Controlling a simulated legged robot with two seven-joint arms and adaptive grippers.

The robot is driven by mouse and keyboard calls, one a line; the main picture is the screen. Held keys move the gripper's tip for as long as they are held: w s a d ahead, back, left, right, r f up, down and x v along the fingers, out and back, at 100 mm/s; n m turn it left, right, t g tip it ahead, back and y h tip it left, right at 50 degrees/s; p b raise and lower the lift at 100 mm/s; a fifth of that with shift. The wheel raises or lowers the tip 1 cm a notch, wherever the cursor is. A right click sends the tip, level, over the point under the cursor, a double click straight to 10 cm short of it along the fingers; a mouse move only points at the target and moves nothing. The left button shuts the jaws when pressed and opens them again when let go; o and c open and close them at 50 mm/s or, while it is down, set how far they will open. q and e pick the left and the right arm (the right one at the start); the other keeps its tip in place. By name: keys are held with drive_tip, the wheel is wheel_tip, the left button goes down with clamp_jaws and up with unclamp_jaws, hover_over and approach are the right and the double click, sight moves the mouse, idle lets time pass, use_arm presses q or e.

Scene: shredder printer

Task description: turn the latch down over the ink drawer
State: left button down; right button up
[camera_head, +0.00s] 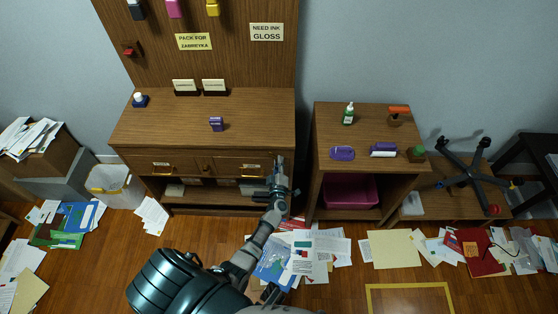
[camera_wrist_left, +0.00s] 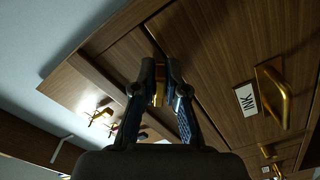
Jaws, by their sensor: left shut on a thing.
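The ink drawer (camera_head: 240,164) is the right-hand drawer under the top of the wooden desk, and it looks shut. In the left wrist view its front carries an INK label (camera_wrist_left: 246,98) and a brass handle (camera_wrist_left: 275,94). My left gripper (camera_head: 279,168) is at the right end of that drawer. In the left wrist view its fingers (camera_wrist_left: 160,88) are shut on a small brass piece, the latch (camera_wrist_left: 158,93), near the drawer front's edge. The fingers cover most of the latch, so I cannot tell its angle. Dark finger-like parts at the bottom of the head view may be my right gripper (camera_head: 270,293).
A purple box (camera_head: 216,124) and an ink bottle (camera_head: 140,100) stand on the desk top. A smaller side table (camera_head: 340,120) is close on the right, across a narrow gap. Papers (camera_head: 310,252) litter the floor in front.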

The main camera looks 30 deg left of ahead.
use_arm(q)
drive_tip(key=shift+s+a+f+m+p, duration=0.4)
drive_tip(key=shift+m+p, duration=0.3)
drive_tip(key=shift+m, duration=1.1)
drive_tip(key=shift+s+a+f+m+p, duration=0.35)
drive_tip(key=shift+a+m+p, duration=0.3)
drive_tip(key=shift+m, duration=1.15)
drive_tip(key=shift+s+a+f+m+p, duration=0.35)
drive_tip(key=shift+m+p, duration=0.4)
drive_tip(key=shift+m, duration=1.05)
use_arm(e)
drive_tip(key=s+d+f, duration=0.1)
drive_tip(key=s+f, duration=0.6)
drive_tip(key=f, duration=0.2)
drive_tip(key=shift+g, duration=0.3)
use_arm(q)
drive_tip(key=shift+f, duration=0.1)
use_arm(e)
drive_tip(key=shift+s+d+f, duration=0.1)
drive_tip(key=shift+f, duration=0.05)
use_arm(q)
drive_tip(key=c, duration=1.2)
unclamp_jaws()
drive_tip(key=shift+w, duration=0.1)
drive_tip(key=shift+r, duration=0.2)
approach(271, 159)
drive_tip(key=v, duration=0.5)
drive_tip(key=shift+d+f, duration=0.1)
drive_tip(key=shift+f, duration=0.15)
